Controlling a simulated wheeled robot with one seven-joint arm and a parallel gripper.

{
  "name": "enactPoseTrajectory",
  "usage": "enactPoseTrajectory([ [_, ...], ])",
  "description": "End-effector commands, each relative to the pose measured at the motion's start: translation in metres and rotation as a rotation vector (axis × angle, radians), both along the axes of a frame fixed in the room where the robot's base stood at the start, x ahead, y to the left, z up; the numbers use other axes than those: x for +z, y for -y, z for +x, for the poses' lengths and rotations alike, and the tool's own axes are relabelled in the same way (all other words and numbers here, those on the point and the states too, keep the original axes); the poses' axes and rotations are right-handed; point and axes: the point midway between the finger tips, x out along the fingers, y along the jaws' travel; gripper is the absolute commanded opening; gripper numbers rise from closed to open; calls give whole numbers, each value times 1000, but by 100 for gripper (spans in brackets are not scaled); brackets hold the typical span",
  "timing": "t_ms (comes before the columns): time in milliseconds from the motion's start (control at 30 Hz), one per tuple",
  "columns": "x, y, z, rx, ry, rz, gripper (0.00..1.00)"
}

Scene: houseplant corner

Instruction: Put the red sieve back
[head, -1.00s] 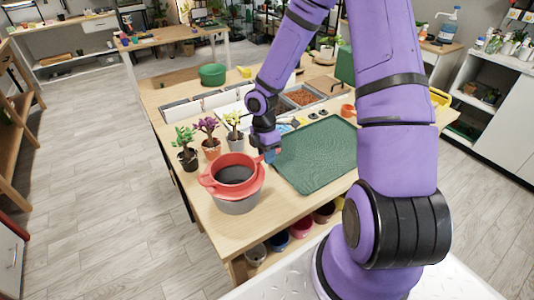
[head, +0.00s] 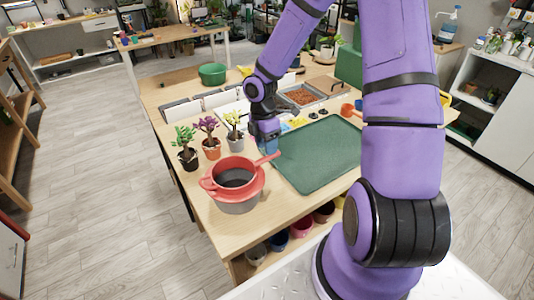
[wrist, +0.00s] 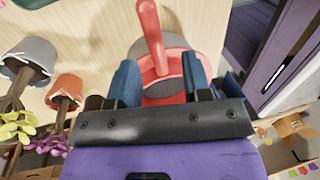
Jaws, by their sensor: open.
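The red sieve (head: 211,187) sits in the mouth of a grey pot (head: 238,207) at the near left corner of the table. Its handle (head: 266,160) points up and to the right. My gripper (head: 268,149) is beside and just behind the handle, and its fingertips are hard to make out there. In the wrist view my gripper (wrist: 160,65) has its blue fingers spread wide with nothing held between them. The sieve's handle (wrist: 150,30) and rim show beyond the gap, apart from the fingers as far as I can tell.
Several small potted plants (head: 210,145) stand left of my gripper. A green mat (head: 318,155) lies to the right. Trays, one of brown pellets (head: 300,97), and a green bowl (head: 212,74) are farther back. Coloured pots (head: 302,227) sit on a shelf below.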

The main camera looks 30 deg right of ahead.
Motion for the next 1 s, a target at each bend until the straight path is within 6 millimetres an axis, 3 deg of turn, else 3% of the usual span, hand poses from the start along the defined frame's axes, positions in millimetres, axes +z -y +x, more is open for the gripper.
enactPoseTrajectory([
  [300, 63, 2, 13, -1, 4, -1, 45],
  [600, 89, 2, 17, -8, 2, -7, 45],
  [767, 111, -1, 9, -88, 23, -72, 45],
  [1000, 168, -10, -21, -359, 121, -216, 45],
])
